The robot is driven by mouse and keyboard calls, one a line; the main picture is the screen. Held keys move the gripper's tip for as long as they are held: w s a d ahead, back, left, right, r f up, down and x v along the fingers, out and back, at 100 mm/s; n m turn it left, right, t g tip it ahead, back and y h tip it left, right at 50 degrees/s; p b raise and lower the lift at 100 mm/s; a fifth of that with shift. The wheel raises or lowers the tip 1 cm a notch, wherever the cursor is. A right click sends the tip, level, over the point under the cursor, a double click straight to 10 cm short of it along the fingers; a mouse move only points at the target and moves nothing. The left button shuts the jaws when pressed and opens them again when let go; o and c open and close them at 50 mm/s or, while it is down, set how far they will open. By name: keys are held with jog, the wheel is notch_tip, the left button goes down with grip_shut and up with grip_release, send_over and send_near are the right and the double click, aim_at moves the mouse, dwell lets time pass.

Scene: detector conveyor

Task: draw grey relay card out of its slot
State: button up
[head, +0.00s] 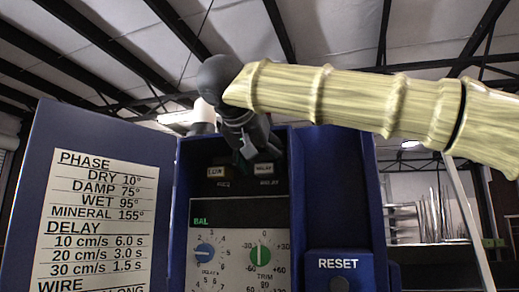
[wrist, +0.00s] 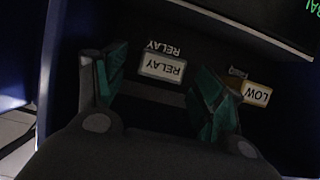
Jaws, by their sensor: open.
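The relay card (wrist: 162,67) shows as a pale grey tab lettered RELAY, seated in the upper bay of the blue cabinet; its tab also shows in the head view (head: 264,168). My gripper (wrist: 160,72) is open, with its teal-padded fingers on either side of the tab in the wrist view and apart from it. In the head view my gripper (head: 247,150) hangs at the top of the bay, just above and in front of the tab. The card's body inside the slot is hidden.
A LOW card (wrist: 256,94) with a brownish edge sits close beside the relay card, near one finger. The blue door (head: 100,130) stands open at the left. Below are the dial panel (head: 232,250) and a RESET box (head: 338,266).

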jog(key=shift+w+d+f, duration=0.1)
jog(key=shift+w+f, duration=0.05)
jog(key=shift+w, duration=0.15)
jog(key=shift+s, duration=0.25)
jog(key=shift+w, duration=0.15)
jog(key=c, duration=1.1)
jog(key=shift+c, duration=0.2)
jog(key=shift+s, duration=0.25)
jog(key=s+a, duration=0.2)
jog(key=s, duration=0.5)
jog(key=shift+a, duration=0.3)
